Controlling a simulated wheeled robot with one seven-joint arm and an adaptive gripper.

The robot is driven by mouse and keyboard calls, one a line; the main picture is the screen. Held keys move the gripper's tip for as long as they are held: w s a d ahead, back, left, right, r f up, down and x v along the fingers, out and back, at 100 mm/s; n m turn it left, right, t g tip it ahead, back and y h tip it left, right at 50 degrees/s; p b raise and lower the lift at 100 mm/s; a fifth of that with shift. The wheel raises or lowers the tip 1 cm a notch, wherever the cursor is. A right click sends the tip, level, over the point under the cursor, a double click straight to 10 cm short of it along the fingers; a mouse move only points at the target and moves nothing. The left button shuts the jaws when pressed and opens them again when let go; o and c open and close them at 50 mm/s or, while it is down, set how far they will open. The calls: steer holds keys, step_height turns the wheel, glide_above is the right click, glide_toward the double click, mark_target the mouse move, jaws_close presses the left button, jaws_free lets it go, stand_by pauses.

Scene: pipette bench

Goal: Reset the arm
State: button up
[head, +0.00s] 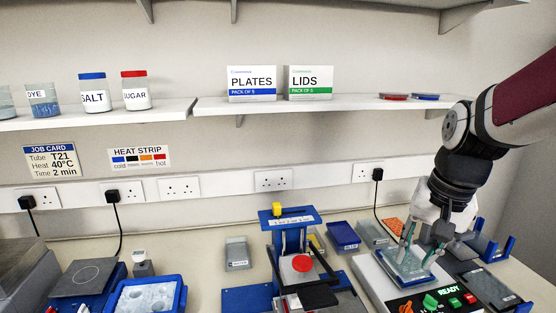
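My gripper (420,249) is at the right of the head view, pointing down over a pale bench device (375,283) with a lit READY display. Its two greenish fingers are apart, with their tips at a clear, blue-tinted plate (405,271) on top of the device. I cannot tell whether the fingers press on the plate or only stand beside it. My arm comes down from the upper right.
Blue racks (490,246) and a dark tray (488,289) lie to the right. A blue ice tub (177,292) is at the lower left. The shelf (215,104) holds jars and boxes above.

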steer(key=s+a+r+n+t, duration=0.1)
steer(key=s+a+r+n, duration=0.1)
steer(key=s, duration=0.5)
steer(key=s+a+r+n+t, duration=0.2)
steer(key=s+a+r+n, duration=0.1)
steer(key=s, duration=0.4)
steer(key=shift+s+a+r+n, duration=0.25)
steer(key=shift+s+a+n, duration=0.15)
steer(key=shift+a+n, duration=0.2)
